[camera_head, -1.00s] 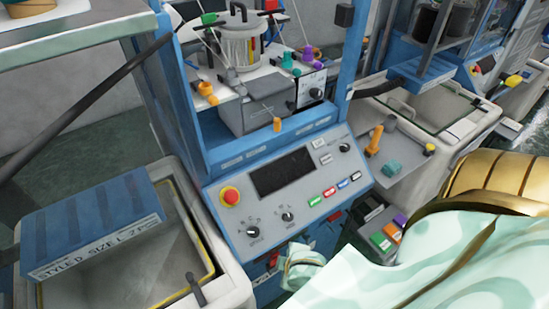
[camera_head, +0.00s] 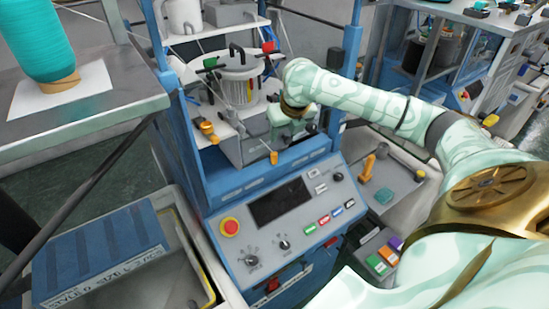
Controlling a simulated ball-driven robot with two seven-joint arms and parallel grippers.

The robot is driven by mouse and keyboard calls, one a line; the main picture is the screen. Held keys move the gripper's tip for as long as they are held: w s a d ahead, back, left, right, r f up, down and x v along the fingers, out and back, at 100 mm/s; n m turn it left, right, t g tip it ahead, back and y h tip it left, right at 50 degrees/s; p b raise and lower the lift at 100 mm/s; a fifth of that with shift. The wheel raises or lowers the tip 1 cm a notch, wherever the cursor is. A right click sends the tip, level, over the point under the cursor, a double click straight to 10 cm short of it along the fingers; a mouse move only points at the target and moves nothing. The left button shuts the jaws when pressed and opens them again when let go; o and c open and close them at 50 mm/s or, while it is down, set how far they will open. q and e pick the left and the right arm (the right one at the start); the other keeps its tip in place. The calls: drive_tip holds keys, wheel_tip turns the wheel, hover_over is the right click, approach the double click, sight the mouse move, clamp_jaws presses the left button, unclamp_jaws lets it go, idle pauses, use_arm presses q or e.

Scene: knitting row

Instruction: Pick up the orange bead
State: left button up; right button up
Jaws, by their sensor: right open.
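A small orange piece (camera_head: 273,158), which may be the orange bead, sits at the front edge of the blue machine's shelf, above the control panel. Larger orange pieces are on the left of the same shelf (camera_head: 207,129) and on the right-hand side tray (camera_head: 368,166). My right arm reaches in from the right and bends down over the shelf. My right gripper (camera_head: 284,137) is open, just above and right of the small orange piece, apart from it as far as I can tell. Its fingers are small and partly unclear. My left gripper is out of view.
The blue control panel (camera_head: 283,212) with a red button (camera_head: 230,227) slopes in front of the shelf. A lidded metal pot (camera_head: 239,78) stands behind. Blue machine posts flank the opening. A grey bin (camera_head: 180,270) is at lower left, a teal yarn cone (camera_head: 40,40) at upper left.

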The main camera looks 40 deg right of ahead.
drive_tip(key=b, duration=0.1)
approach(275, 155)
drive_tip(key=a+x, duration=0.1)
drive_tip(key=x, duration=0.6)
drive_tip(key=d+x, duration=0.1)
drive_tip(key=x, duration=0.2)
drive_tip(key=shift+w+d+f+b, duration=0.1)
drive_tip(key=shift+w+f+b, duration=0.1)
drive_tip(key=shift+b, duration=0.1)
drive_tip(key=shift+s, duration=0.15)
drive_tip(key=shift+c, duration=0.9)
clamp_jaws()
